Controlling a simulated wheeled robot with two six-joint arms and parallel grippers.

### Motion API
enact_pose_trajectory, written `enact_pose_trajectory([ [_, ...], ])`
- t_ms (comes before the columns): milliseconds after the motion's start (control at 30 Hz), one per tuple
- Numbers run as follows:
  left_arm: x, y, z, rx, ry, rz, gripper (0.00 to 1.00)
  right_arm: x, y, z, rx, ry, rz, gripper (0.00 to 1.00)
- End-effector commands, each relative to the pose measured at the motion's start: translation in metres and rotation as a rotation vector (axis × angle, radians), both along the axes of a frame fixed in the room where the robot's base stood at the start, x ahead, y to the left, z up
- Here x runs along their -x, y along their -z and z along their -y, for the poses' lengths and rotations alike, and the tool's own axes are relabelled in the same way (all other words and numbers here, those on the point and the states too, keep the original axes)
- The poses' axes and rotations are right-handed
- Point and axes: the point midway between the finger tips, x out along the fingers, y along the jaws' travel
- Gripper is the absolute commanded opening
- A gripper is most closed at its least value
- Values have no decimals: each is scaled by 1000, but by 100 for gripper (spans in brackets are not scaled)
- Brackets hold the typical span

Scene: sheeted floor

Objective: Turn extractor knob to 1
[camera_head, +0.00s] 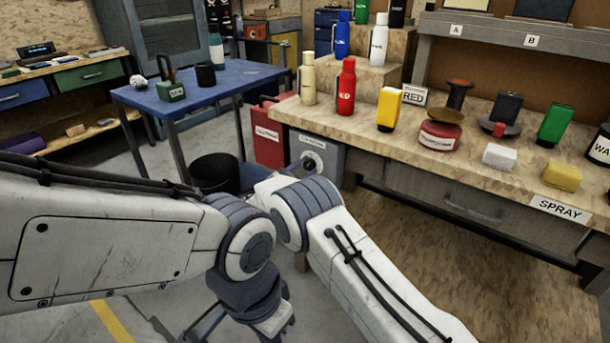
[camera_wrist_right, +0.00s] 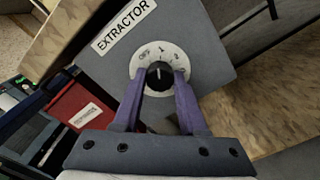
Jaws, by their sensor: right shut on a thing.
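The extractor box (camera_wrist_right: 205,45) is grey with an "EXTRACTOR" label, and fills the upper middle of the right wrist view. On it is a round white dial (camera_wrist_right: 150,52) with a black knob (camera_wrist_right: 160,76) at its centre. A light mark on the knob points roughly up, toward the 1 side of the dial; its exact setting is too small to tell. My right gripper (camera_wrist_right: 164,82) has its purple fingers shut on the knob from both sides. The box (camera_head: 328,157) stands under the bench end in the head view. My left arm's lower end (camera_head: 265,315) hangs low, its fingers unclear.
A wooden workbench (camera_head: 385,140) with bottles and sponges extends right of the box. A red bin (camera_head: 268,140) stands left of it, beside a black bucket (camera_head: 215,172). A blue table (camera_head: 215,90) is behind. My left arm crosses the foreground.

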Motion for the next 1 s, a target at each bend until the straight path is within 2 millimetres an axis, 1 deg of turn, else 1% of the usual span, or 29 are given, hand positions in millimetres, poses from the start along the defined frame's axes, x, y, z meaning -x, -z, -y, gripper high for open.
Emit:
enact_pose_trajectory([
  [33,0,7,0,0,0,0,0,1,4,-1,-23,1,16,0],
  [300,0,19,0,0,0,0,0,1,2,-1,-114,1,82,0],
  [867,0,21,0,0,0,0,0,2,2,-1,-142,1,101,0],
  [900,0,21,0,0,0,0,0,2,2,-1,-142,1,101,49],
  [967,0,21,0,0,0,0,0,1,2,-1,-142,1,101,72],
  [1000,0,21,0,0,0,0,0,1,1,-1,-142,1,101,72],
])
